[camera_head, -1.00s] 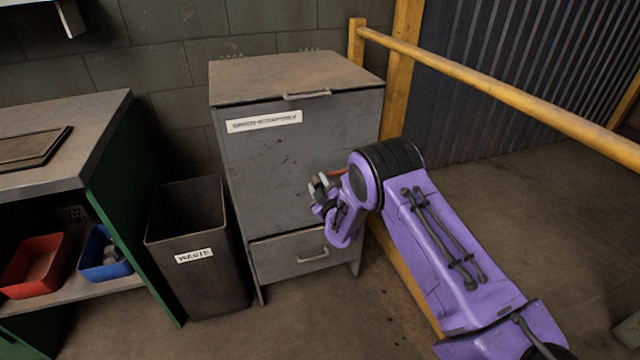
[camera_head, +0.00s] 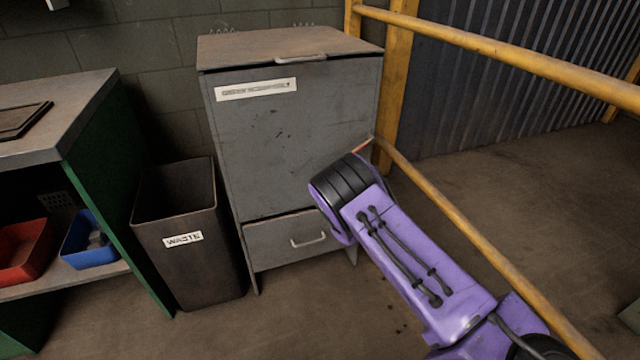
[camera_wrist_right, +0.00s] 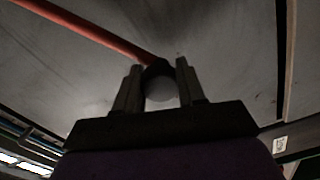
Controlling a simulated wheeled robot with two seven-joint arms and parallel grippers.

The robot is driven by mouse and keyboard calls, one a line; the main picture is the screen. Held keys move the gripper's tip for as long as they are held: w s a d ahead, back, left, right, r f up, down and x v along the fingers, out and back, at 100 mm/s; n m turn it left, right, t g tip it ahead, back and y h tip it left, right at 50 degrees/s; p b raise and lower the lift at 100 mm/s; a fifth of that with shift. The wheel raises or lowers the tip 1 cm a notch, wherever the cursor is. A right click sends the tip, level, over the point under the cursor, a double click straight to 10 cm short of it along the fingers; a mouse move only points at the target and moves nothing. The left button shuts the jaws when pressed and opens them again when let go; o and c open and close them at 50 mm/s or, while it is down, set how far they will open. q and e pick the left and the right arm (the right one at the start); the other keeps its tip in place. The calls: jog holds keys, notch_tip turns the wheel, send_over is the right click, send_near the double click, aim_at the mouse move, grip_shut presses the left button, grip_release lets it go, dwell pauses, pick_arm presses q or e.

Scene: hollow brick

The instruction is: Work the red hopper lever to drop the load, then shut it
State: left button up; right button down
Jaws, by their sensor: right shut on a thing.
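The grey hopper cabinet (camera_head: 290,130) stands against the block wall, with a hinged-looking top and a label on its front. Its lower drawer front (camera_head: 275,245) with a handle looks closed. The red lever (camera_head: 362,146) shows as a short stub at the cabinet's right edge, mostly hidden behind my right arm. In the right wrist view the red lever (camera_wrist_right: 95,32) runs from the upper left to a dark end between my right gripper's fingers (camera_wrist_right: 158,75). The right gripper is shut on that end. In the head view my purple wrist hides it. No load is visible.
A dark waste bin (camera_head: 190,270) stands left of the cabinet. Further left is a green bench (camera_head: 60,105) with a red bin (camera_head: 25,250) and a blue bin (camera_head: 85,252) on its shelf. A yellow railing (camera_head: 500,55) runs along the right. Floor at right is open.

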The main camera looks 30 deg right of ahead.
jog(key=shift+d+f+n+b, duration=0.5)
jog(key=shift+d+f+b, duration=0.15)
jog(key=shift+b, duration=0.05)
jog(key=shift+d, duration=0.1)
jog(key=c, duration=0.7)
grip_release()
jog(key=shift+o, duration=0.2)
jog(key=shift+f, duration=0.2)
jog(key=shift+s+a, duration=0.2)
jog(key=shift+s, duration=0.1)
jog(key=p+v, duration=0.1)
jog(key=v, duration=0.9)
